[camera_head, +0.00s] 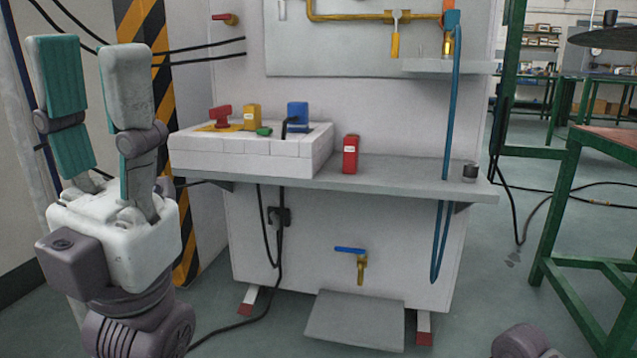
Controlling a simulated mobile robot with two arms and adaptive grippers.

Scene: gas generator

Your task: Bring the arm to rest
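My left gripper (93,85) is upright at the left of the head view, its fingers pointing up and apart with nothing between them. It is left of the workbench and in front of the striped wall edge, touching nothing that I can see. Of my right arm, only a dark rounded part shows at the bottom edge right of the middle; my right gripper is out of view.
A grey shelf (400,183) carries a white brick block (245,158) and a red box (350,154). A blue-handled tap (358,262) sticks out below. A blue hose (455,110) hangs at right. A green-framed table (560,215) stands farther right; open floor lies between.

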